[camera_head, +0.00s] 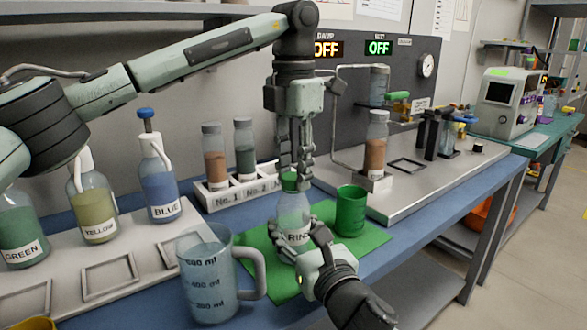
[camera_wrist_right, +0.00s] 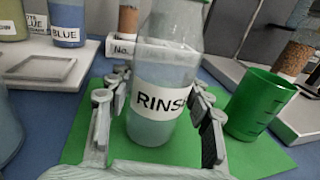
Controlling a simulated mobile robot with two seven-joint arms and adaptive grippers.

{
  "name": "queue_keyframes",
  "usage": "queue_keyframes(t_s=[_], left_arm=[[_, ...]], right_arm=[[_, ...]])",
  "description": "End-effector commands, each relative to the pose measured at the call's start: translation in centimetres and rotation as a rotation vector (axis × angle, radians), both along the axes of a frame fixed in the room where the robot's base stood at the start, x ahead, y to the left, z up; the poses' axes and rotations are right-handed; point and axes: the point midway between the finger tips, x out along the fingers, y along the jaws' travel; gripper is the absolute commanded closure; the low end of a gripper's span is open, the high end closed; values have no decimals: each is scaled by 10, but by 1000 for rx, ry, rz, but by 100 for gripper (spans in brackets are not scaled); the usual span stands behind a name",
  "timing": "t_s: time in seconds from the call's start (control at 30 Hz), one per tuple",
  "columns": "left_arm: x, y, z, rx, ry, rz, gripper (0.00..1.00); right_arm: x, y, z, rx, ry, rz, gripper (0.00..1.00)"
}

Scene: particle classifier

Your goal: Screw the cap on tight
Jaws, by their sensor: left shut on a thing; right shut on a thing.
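The clear RINSE bottle (camera_head: 291,212) stands upright on the green mat (camera_head: 370,238). A green cap (camera_head: 289,182) is at its top, under my left gripper (camera_head: 303,178). The left gripper points straight down and is shut on the cap; how far the cap sits on the thread cannot be told. My right gripper (camera_head: 304,242) comes in from the front right and is shut on the lower body of the bottle. In the right wrist view, its fingers stand on both sides of the bottle (camera_wrist_right: 166,75), beside the RINSE label.
A green cup (camera_head: 351,212) stands just right of the bottle. A measuring jug (camera_head: 212,280) is at the front left. GREEN, YELLOW and BLUE (camera_head: 158,182) bottles stand on the left. A rack (camera_head: 222,197) of sample bottles and the machine's metal base (camera_head: 430,190) are behind.

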Motion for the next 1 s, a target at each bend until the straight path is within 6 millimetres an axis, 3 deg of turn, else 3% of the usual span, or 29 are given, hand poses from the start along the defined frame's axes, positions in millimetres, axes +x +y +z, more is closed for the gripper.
queue_keyframes(t_s=[0.1, 0.3, 0.47, 0.5, 0.63, 1.0], left_arm=[[0, 0, 0, 1, 1, -301, 100], [0, 0, -1, 0, 1, -712, 100], [0, 0, -1, 0, 1, -709, 100], [0, 0, -1, 0, 1, -708, 62], [0, 0, -1, 0, 1, -707, 47], [0, 0, 4, 0, 0, -706, 47]], right_arm=[[0, 0, -1, 0, 2, -1, 100], [0, 0, -1, 0, 2, -1, 100], [0, 0, -1, 0, 2, -1, 100], [0, 0, -1, 0, 2, -1, 100], [0, 0, -1, 0, 2, -1, 100], [0, 0, -1, 0, 1, -1, 100]])
